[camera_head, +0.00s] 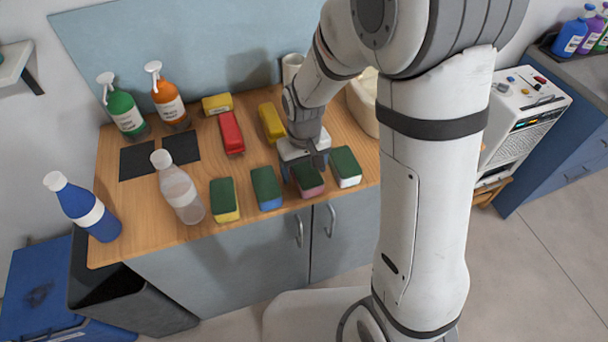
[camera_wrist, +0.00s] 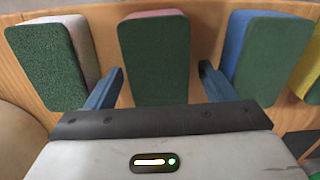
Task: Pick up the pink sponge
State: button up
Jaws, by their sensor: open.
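The pink sponge (camera_head: 311,190) has a dark green scouring top and lies near the front edge of the wooden counter, in the row of sponges. I cannot tell how far down the fingers reach.
A white sponge (camera_head: 348,181) stands close on the right and a blue sponge (camera_head: 270,203) on the left. A yellow sponge (camera_head: 227,213) and a clear bottle (camera_head: 180,190) are further left. Red (camera_head: 231,132) and yellow (camera_head: 271,122) items lie behind. A pale container (camera_head: 362,101) is behind right.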

aim_at(304, 167)
jog(key=shift+c, duration=0.6)
jog(key=c, duration=0.9)
jog(key=shift+r, duration=0.1)
notch_tip(304, 167, up, 10)
jog(key=shift+f+b, duration=0.1)
jog(key=shift+b, duration=0.25)
